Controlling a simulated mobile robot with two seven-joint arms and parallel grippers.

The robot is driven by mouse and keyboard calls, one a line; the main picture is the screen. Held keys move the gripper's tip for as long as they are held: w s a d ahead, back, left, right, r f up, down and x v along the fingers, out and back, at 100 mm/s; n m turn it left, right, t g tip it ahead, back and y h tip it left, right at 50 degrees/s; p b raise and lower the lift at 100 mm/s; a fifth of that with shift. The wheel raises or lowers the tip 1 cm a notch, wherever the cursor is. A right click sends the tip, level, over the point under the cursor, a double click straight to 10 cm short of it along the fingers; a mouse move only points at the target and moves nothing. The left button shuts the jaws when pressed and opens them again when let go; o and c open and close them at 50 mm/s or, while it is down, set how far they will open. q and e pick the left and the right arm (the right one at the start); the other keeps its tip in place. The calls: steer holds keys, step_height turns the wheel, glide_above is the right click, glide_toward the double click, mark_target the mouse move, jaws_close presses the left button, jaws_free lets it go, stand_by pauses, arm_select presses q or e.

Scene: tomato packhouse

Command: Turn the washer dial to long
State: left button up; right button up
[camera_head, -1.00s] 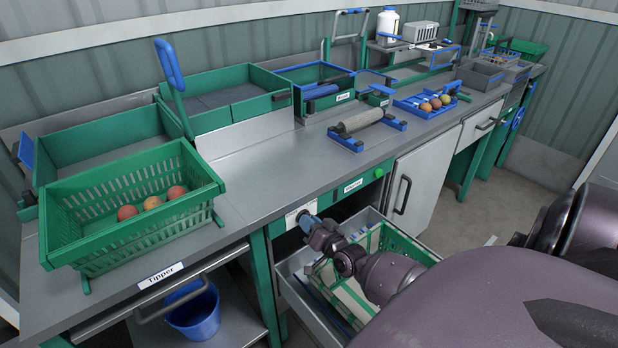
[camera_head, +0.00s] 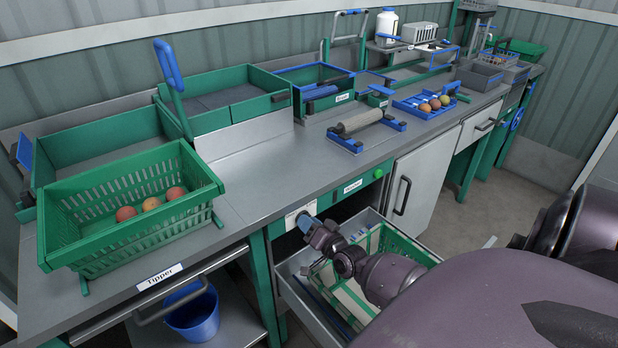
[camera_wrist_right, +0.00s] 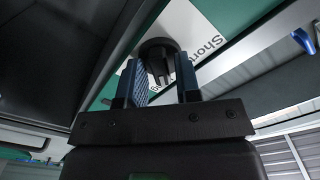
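The washer dial (camera_wrist_right: 157,50) is a dark round knob with a raised grip bar, on a white label plate (camera_wrist_right: 190,30) in the right wrist view. The word "Short" reads to the right of the knob; other print is mostly hidden behind the knob and fingers. My right gripper (camera_wrist_right: 162,75) has its two blue-padded fingers on either side of the grip bar, with a gap still showing, so it looks open around it. In the head view the right gripper (camera_head: 306,222) is at the white plate (camera_head: 297,214) on the bench front. My left gripper is not in view.
An open drawer (camera_head: 300,290) with a green-edged crate (camera_head: 395,240) lies under my right arm. A green crate of tomatoes (camera_head: 120,240) stands on the bench (camera_head: 255,185) at left. A blue bucket (camera_head: 195,318) stands below. A cabinet door (camera_head: 420,180) is right of the drawer.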

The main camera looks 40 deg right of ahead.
steer(key=shift+o, duration=0.8)
steer(key=s+a, duration=0.1)
steer(key=s, duration=0.9)
steer(key=shift+s+a+p, duration=0.15)
steer(key=shift+s+p, duration=0.25)
steer(key=s+a+f+n+g+y, duration=0.1)
steer(key=a+f+n+g+y, duration=0.25)
steer(key=a+n, duration=0.5)
steer(key=s+a+n+g+h, duration=0.2)
steer(key=s+a+g, duration=0.1)
steer(key=s+a, duration=0.6)
steer(key=shift+s+f, duration=0.4)
steer(key=shift+s, duration=0.85)
